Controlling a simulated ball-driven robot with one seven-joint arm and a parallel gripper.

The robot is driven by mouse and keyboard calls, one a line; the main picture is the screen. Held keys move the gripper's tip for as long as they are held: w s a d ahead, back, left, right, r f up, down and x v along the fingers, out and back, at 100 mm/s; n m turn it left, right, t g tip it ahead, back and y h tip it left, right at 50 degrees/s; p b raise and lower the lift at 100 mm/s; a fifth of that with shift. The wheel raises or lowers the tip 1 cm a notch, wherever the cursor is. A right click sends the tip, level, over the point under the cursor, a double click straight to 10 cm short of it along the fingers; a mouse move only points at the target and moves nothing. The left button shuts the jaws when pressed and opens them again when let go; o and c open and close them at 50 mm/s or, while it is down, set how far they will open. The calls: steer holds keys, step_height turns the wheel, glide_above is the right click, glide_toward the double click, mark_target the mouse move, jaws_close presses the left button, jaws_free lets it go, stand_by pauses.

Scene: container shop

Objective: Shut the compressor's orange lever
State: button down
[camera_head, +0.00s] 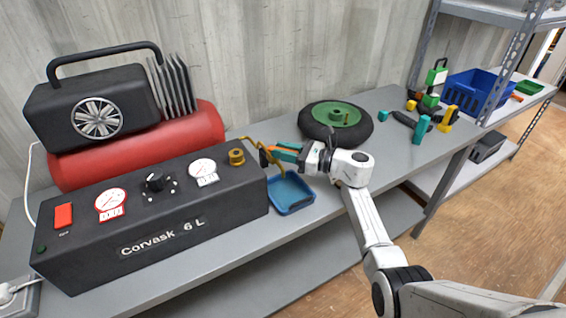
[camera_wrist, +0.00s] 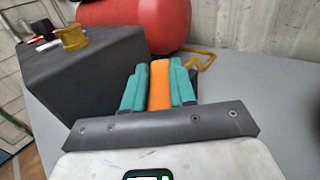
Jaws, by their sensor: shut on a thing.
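The compressor has a black control box (camera_head: 150,215) marked "Corvask 6 L", with a red tank (camera_head: 140,145) and black motor behind it. My gripper (camera_head: 283,151) is at the right end of the box, above the bench. In the wrist view, its teal fingers (camera_wrist: 160,90) are shut on the orange lever (camera_wrist: 160,84), one on each side. In the head view, only a little orange shows at the fingertips (camera_head: 264,157). A bent yellow-brass pipe (camera_head: 253,143) runs beside the fingers. The lever's far end and its joint are hidden.
A blue tray (camera_head: 291,194) lies on the bench just below my gripper. A black wheel with a green hub (camera_head: 336,123) lies behind my wrist. Tools and a blue crate (camera_head: 475,93) stand farther right. A brass knob (camera_head: 236,157) tops the box's right end.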

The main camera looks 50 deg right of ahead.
steer(key=shift+d+n+g+y+b, duration=0.15)
steer(key=shift+n+g+y+b, duration=0.3)
steer(key=shift+y+b, duration=0.5)
steer(key=c, duration=0.9)
jaws_free()
steer(key=shift+h, duration=0.25)
steer(key=shift+b+v, duration=0.9)
steer(key=shift+v, duration=4.45)
steer(key=shift+c, duration=0.6)
